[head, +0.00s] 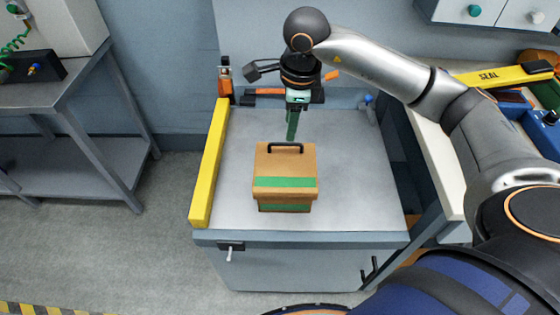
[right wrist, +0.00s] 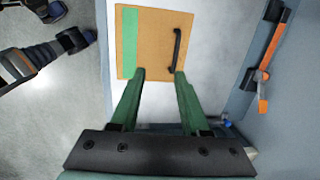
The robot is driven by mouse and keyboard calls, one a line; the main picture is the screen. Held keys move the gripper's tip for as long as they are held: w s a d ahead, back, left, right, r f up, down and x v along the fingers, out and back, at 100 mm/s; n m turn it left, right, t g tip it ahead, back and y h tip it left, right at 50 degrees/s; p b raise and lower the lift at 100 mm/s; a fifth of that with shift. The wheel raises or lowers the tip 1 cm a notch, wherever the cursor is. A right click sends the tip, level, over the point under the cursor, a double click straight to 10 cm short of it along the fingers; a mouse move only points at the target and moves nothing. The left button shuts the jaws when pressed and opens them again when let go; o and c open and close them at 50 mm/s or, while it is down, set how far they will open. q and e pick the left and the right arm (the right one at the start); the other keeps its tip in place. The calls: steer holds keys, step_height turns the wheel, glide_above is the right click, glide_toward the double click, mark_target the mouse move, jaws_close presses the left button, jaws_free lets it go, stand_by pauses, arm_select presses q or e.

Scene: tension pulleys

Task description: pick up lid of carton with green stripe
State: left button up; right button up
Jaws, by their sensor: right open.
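The brown carton (head: 285,195) stands on the grey worktop, with a green stripe across its lid (head: 285,165) and a green band low on its front. A black handle (head: 285,147) sits near the lid's far edge. My right gripper (head: 291,138) points down behind the carton, above the worktop. In the right wrist view my right gripper (right wrist: 160,75) is open and empty, its green fingertips apart near the edge of the lid (right wrist: 150,30). The handle (right wrist: 176,48) shows just ahead, by the finger on the right.
A yellow bar (head: 208,165) runs along the left edge of the worktop (head: 350,180). An orange and black tool (head: 265,95) lies at the back by the wall. The worktop is clear left and right of the carton.

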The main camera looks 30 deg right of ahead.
steer(key=d+h, duration=0.1)
steer(key=d, duration=0.2)
glide_above(294, 144)
steer(key=s, duration=0.2)
step_height(294, 144, down, 5)
steer(key=shift+w+f+p, duration=0.15)
steer(key=shift+w+f, duration=0.2)
steer(key=shift+f, duration=0.65)
steer(key=shift+w+f+p, duration=0.1)
steer(key=shift+w+f, duration=0.2)
steer(key=shift+f, duration=0.7)
steer(key=shift+w+f+p, duration=0.15)
steer(key=shift+w+f, duration=0.2)
steer(key=shift+f, duration=0.65)
steer(key=shift+c, duration=0.3)
jaws_close()
